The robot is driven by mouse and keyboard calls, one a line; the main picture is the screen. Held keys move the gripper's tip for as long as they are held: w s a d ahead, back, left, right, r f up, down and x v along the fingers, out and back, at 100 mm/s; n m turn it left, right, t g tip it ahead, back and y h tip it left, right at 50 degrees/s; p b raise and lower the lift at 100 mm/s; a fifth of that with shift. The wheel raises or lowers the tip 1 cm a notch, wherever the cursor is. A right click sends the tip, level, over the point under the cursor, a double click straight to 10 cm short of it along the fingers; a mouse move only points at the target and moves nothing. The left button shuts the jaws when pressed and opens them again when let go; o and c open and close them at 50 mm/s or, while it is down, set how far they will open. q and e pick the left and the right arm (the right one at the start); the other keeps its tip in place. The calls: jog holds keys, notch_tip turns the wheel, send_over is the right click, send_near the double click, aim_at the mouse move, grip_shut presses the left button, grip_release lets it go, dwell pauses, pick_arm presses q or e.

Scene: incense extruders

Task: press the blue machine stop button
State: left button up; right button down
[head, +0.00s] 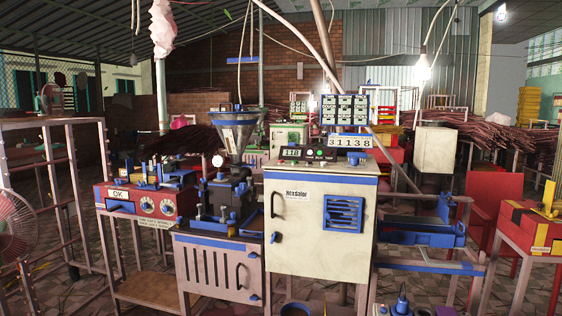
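The blue-trimmed machine (300,235) stands in the middle of the head view, with a cream cabinet and a "Nexdator" label on its door. A dark control panel (306,154) sits on top of the cabinet, facing me. A blue-rimmed hopper (235,125) rises to the left of the cabinet. Neither of my grippers is in view.
A red machine marked "OK" (145,202) stands on a metal frame at the left. A red fan (14,225) is at the left edge. A blue tray-like part (425,233) juts out right of the cabinet. A red and yellow machine (535,225) stands at the right.

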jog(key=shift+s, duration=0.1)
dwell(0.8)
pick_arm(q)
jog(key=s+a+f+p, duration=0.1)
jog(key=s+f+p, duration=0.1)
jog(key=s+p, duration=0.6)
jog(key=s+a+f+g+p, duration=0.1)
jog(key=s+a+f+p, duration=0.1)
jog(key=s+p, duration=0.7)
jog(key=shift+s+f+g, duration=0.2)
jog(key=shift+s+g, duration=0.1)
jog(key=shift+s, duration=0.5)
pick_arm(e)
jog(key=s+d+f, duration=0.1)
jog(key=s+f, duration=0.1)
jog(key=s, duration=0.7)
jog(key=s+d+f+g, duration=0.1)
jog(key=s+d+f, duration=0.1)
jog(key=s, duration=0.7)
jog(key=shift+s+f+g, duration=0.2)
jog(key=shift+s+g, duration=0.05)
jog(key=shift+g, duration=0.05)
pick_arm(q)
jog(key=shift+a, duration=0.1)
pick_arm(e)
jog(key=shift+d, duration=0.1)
